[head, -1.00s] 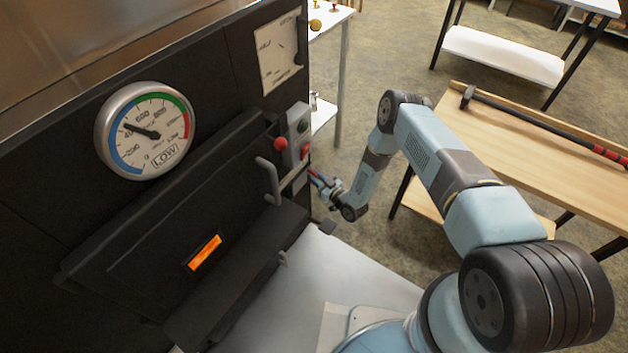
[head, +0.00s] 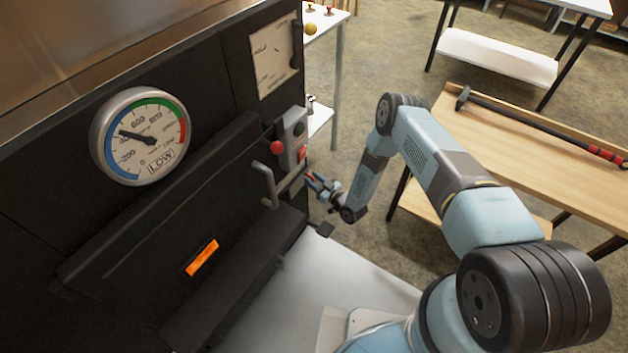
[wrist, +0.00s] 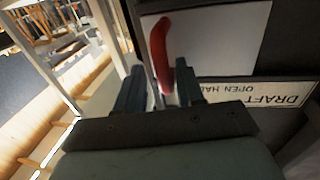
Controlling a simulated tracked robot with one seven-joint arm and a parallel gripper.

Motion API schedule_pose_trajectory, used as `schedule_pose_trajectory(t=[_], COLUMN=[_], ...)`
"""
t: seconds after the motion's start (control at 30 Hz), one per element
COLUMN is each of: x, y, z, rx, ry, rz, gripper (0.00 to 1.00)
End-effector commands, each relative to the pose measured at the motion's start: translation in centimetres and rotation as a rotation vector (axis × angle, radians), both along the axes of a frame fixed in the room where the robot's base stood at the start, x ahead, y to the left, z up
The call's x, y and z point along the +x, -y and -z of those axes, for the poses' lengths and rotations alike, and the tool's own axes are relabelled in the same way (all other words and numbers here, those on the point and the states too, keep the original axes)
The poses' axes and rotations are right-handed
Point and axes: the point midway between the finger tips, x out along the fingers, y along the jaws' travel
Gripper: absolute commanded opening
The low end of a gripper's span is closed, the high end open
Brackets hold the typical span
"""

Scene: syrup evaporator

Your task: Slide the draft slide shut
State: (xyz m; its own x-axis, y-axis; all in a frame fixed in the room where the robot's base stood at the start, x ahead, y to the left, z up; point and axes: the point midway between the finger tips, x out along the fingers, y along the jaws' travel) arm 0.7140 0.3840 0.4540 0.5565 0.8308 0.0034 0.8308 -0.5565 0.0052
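The draft slide's red handle (wrist: 160,50) stands in front of a pale plate (wrist: 225,40) in the wrist view. In the head view my gripper (head: 316,184) is at the right edge of the dark evaporator front (head: 150,235), and the slide is mostly hidden there.
A control box (head: 293,138) with a red knob and a bent grey door handle (head: 267,186) are close left of my gripper. A round gauge (head: 140,137) is on the front. A wooden bench (head: 520,150) bearing a long-handled hammer stands right. Open floor lies between.

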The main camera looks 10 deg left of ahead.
Motion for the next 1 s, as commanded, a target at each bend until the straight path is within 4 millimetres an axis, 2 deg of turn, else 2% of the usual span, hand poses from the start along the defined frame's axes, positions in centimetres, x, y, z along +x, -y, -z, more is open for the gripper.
schedule_pose_trajectory(t=[0.6,0.8,1.0], x=[-6.0,-7.1,-7.4], y=[9.1,10.8,11.2], z=[0.2,0.3,0.2], rx=[-0.001,-0.002,-0.001], ry=[-0.006,-0.004,-0.003], rz=[0.002,0.001,0.001], gripper=[0.36,0.36,0.36])
